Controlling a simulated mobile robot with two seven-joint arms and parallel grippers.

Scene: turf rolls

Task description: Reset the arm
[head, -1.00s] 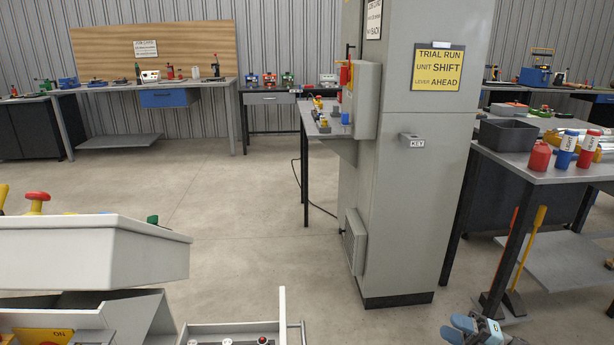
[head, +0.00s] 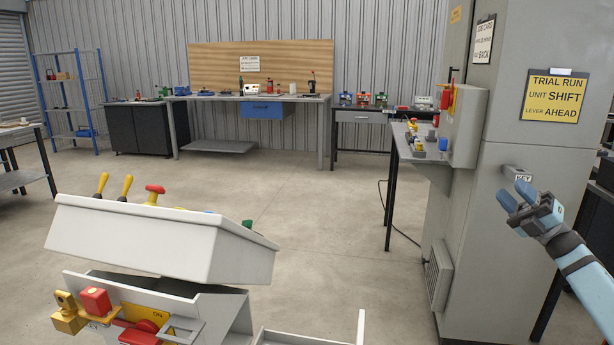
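My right gripper (head: 512,192) is raised at the right, in front of the grey cabinet (head: 475,240) and just below its "KEY" holder (head: 518,174). Its two blue fingers look apart with nothing between them. I cannot tell whether it touches the cabinet. A white tilted console (head: 150,240) stands close at the lower left, with yellow levers (head: 126,187) and a red knob (head: 154,193) on top. Below it, a front panel carries a red block (head: 96,301), a yellow padlock-like part (head: 66,312) and a yellow "ON" plate (head: 150,316). My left gripper is out of view.
A yellow sign (head: 554,96) reads "TRIAL RUN UNIT SHIFT LEVER AHEAD". A side box (head: 462,125) with a red handle is on the cabinet, beside a narrow bench (head: 411,152). Benches line the back wall. The middle floor is clear.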

